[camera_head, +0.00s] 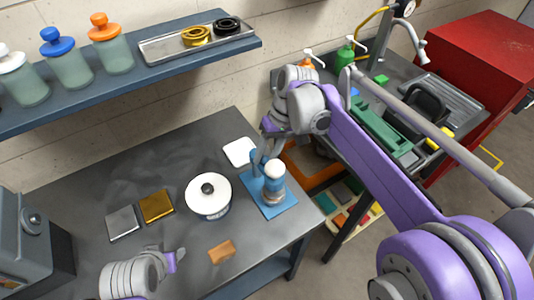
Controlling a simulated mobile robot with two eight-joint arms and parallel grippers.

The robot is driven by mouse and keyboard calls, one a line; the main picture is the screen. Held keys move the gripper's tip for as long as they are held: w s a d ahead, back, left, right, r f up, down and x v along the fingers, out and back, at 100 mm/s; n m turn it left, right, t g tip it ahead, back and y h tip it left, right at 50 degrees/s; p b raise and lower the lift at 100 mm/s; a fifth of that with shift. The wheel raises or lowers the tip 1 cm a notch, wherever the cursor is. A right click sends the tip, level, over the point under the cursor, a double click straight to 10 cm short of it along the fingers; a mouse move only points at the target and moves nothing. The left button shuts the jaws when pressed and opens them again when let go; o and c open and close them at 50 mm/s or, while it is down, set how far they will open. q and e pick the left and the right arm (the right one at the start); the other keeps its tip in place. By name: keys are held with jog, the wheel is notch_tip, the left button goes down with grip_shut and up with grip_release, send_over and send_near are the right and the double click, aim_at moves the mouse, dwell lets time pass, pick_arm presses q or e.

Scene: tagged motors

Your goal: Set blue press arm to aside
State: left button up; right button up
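The blue press (277,201) stands on its flat blue base near the right end of the grey table, with a white-topped cylinder on it. Its arm appears as the blue upright part on its left side, partly covered by my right gripper (262,150). My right gripper reaches down to the press from above; its fingers are small and overlap the blue part, so I cannot tell whether they touch or grip it. My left gripper (176,260) is low over the table's front, away from the press; its finger opening is unclear.
A white pad (240,152), a gold plate (156,206), a silver plate (122,223) and an orange-brown block (222,252) lie on the table. A shelf (130,85) with jars hangs above the back.

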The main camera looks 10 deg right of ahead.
grip_shut()
dwell(1.1)
